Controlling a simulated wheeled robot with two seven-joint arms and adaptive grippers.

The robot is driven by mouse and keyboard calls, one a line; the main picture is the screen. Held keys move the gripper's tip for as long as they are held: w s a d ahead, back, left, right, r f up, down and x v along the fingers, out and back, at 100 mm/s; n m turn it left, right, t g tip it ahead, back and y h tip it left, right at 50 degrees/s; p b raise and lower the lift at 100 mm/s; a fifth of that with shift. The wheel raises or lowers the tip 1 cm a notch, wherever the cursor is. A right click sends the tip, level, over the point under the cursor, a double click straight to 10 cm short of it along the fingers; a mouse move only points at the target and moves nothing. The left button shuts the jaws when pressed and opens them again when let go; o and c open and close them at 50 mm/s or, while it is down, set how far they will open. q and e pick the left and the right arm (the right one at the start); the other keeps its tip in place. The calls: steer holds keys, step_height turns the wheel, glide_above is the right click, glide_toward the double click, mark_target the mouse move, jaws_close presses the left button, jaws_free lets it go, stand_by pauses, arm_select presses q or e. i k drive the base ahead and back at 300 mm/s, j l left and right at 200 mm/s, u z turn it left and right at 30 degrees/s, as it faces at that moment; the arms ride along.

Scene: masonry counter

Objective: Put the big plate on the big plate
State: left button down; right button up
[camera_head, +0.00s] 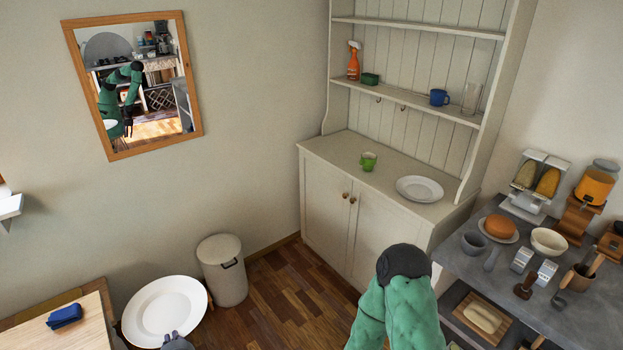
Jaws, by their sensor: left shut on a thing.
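A big white plate (150,308) is at the lower left, in front of the wall and left of the bin. My left gripper (177,341) shows only as a grey tip at the bottom edge; it is shut on the near rim of this plate. The plate appears raised above the floor, with its inner face toward me.
A lidded bin (222,270) stands by the wall. A wooden table (70,330) with a blue cloth (65,316) is at the lower left. A grey masonry counter (470,262) at right is crowded with kitchen things. Wooden floor (290,296) is clear between bin and cabinet.

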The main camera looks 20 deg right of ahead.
mark_target(417, 193)
steer(key=i+z, duration=0.1)
steer(key=z, duration=0.35)
steer(key=i+z, duration=0.1)
steer(key=z, duration=0.35)
steer(key=i+z, duration=0.1)
steer(key=z, duration=0.35)
steer(key=i+z, duration=0.1)
steer(key=z, duration=0.35)
steer(key=i+j+z, duration=0.25)
steer(key=z, duration=0.25)
steer(key=i+j+z, duration=0.15)
steer(key=j+z, duration=0.3)
steer(key=i+j, duration=0.2)
steer(key=j, duration=0.15)
steer(key=i+j, duration=0.15)
steer(key=j, duration=0.25)
steer(key=i+j, duration=0.2)
steer(key=j, duration=0.15)
steer(key=i, duration=0.3)
